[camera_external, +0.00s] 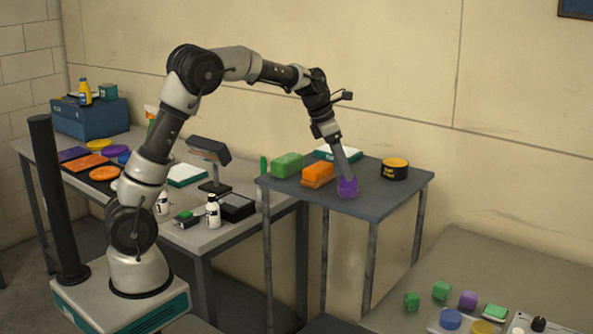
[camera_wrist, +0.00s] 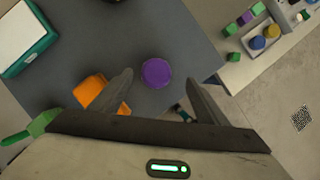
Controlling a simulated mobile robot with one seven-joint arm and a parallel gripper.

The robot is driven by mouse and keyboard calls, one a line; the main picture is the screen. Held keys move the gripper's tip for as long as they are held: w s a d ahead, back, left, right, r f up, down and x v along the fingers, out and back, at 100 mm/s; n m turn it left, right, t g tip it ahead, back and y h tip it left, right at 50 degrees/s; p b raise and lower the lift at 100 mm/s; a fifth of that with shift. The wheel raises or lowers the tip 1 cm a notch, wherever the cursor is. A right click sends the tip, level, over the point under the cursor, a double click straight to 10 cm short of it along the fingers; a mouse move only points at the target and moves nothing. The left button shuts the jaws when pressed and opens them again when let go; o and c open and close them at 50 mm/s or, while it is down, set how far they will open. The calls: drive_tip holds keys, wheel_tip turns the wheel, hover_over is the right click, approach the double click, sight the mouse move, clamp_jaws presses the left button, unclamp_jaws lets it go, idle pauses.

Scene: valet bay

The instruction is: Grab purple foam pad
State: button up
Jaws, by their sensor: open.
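A purple foam pad (camera_external: 348,188) sits near the front edge of the small raised table (camera_external: 378,202). In the wrist view, the purple pad (camera_wrist: 157,73) looks round and appears between the tips of my gripper (camera_wrist: 160,78), with a visible gap on each side. The fingers are apart and I see no grip on the pad. The exact height of the fingertips over the pad is hard to tell.
An orange block (camera_external: 318,176) lies close left of the pad, with a green block (camera_external: 287,165) beyond it. A black-and-yellow tin (camera_external: 395,169) stands to the right. A white-and-teal item (camera_wrist: 24,40) lies at the back. The lower right table (camera_external: 400,302) holds several small blocks.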

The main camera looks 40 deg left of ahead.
sight(348, 185)
drive_tip(key=x, duration=0.5)
drive_tip(key=shift+w+a, duration=0.15)
drive_tip(key=shift+w, duration=0.15)
drive_tip(key=c, duration=1.1)
